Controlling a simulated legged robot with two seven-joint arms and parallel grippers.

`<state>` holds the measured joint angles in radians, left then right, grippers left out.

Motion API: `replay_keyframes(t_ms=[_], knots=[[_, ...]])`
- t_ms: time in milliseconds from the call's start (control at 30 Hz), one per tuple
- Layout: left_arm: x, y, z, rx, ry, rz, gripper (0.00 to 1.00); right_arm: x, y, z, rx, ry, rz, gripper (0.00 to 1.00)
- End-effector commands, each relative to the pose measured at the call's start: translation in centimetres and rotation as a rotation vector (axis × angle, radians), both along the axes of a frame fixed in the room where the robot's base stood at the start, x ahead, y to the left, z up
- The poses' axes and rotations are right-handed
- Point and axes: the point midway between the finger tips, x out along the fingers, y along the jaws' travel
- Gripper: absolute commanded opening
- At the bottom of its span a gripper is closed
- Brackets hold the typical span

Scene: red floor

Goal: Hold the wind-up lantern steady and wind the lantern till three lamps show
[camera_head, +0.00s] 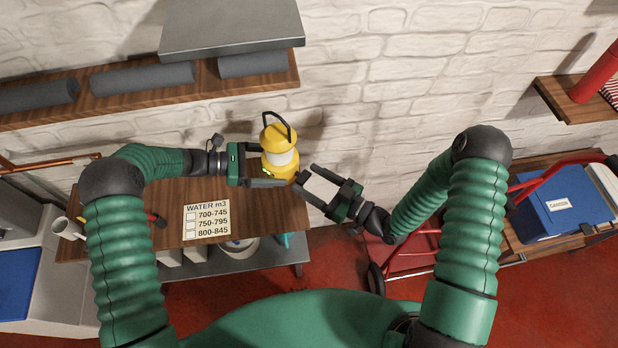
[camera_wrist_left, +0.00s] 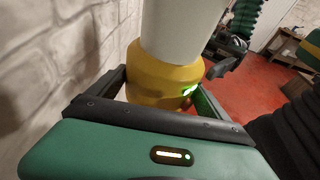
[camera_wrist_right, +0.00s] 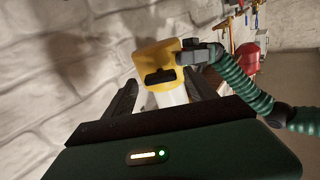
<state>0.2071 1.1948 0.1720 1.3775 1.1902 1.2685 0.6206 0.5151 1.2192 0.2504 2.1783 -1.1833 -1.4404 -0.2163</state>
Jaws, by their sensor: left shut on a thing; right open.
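The yellow wind-up lantern (camera_head: 268,137) has a white middle and a black top handle and stands upright above the back edge of the wooden bench. My left gripper (camera_head: 272,181) is shut on its yellow base, also seen in the left wrist view (camera_wrist_left: 160,84). Green light shows on the base; I cannot tell how many lamps are lit. My right gripper (camera_head: 305,178) is open and empty, just right of the base. In the right wrist view, a black part that looks like the crank (camera_wrist_right: 160,77) sits on the base, ahead of the open fingers.
The wooden bench (camera_head: 140,200) carries a paper sign (camera_head: 206,221) and a white mug (camera_head: 67,228). A wall shelf (camera_head: 130,92) with grey rolls is at upper left. A red trolley (camera_head: 410,262) and blue box (camera_head: 565,215) stand right. The brick wall is behind.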

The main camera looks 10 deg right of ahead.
Motion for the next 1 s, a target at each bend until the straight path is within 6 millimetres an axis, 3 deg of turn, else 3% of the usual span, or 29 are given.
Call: replay_keyframes(t_ms=[333,800,1000], knots=[[0.05,-0.07,0.23,-0.004,-0.002,-0.001,0.67,0.55,0.53,0.02,-0.001,0.001,-0.001,0.64],[0.02,-0.05,0.2,-0.004,-0.002,-0.002,0.67,0.57,0.43,0.01,-0.002,-0.001,-0.003,0.03],[0.0,-0.04,0.19,-0.004,-0.002,-0.002,0.67,0.61,0.39,-0.01,0.005,0.007,-0.004,0.03]])
